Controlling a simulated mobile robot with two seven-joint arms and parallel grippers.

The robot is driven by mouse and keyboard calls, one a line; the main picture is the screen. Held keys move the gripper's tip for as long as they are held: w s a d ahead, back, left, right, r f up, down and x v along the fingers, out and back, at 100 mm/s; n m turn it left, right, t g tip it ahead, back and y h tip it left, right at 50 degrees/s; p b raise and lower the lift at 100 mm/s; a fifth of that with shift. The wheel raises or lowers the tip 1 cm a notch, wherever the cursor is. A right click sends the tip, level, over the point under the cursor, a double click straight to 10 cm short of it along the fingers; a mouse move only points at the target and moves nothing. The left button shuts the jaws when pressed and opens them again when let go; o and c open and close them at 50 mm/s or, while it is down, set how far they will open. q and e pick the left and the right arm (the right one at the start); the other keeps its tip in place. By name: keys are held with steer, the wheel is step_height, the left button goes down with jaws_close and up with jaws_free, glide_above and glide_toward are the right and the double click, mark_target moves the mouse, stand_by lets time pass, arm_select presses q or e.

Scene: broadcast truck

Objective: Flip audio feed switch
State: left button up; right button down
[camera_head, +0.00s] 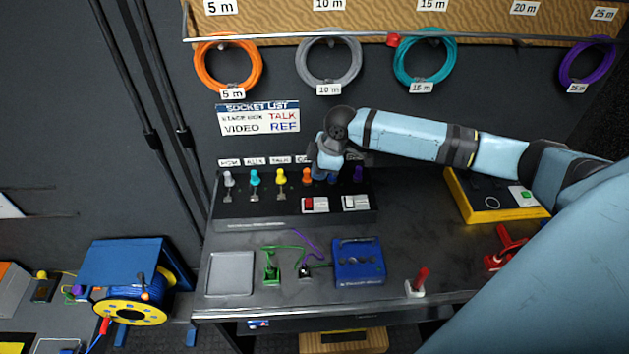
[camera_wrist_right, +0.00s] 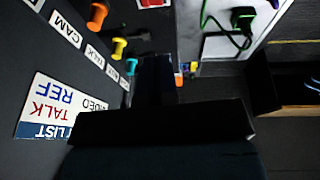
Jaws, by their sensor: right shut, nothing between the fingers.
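A black sloped panel (camera_head: 240,210) stands at the back of the desk. It bears a row of coloured knobs and two rocker switches. One rocker (camera_head: 315,204) has a red part and a white part; the other rocker (camera_head: 356,202) looks white. I cannot read which one is the audio feed. My right gripper (camera_head: 325,178) is shut and empty, pointing down at the panel just right of the orange knob (camera_head: 306,177). It hides part of the knob row and a label. In the right wrist view my dark gripper (camera_wrist_right: 157,75) covers the middle. My left gripper is not in view.
A yellow box (camera_head: 470,208) with a green button stands to the right. A blue box (camera_head: 359,265), a grey tray (camera_head: 230,273) and a red-handled lever (camera_head: 420,280) are at the desk front. Coiled cables (camera_head: 228,65) hang on the wall above.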

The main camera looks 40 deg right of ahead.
steer(key=shift+s+r, duration=0.2)
steer(key=shift+r, duration=0.25)
steer(key=w+d+g+b, duration=0.1)
steer(key=w+d+b, duration=0.1)
steer(key=b, duration=0.1)
steer(key=shift+w+d+r+y+b, duration=0.1)
steer(key=shift+w+r+y+b, duration=0.1)
steer(key=shift+y+b, duration=0.2)
steer(key=shift+f, duration=0.1)
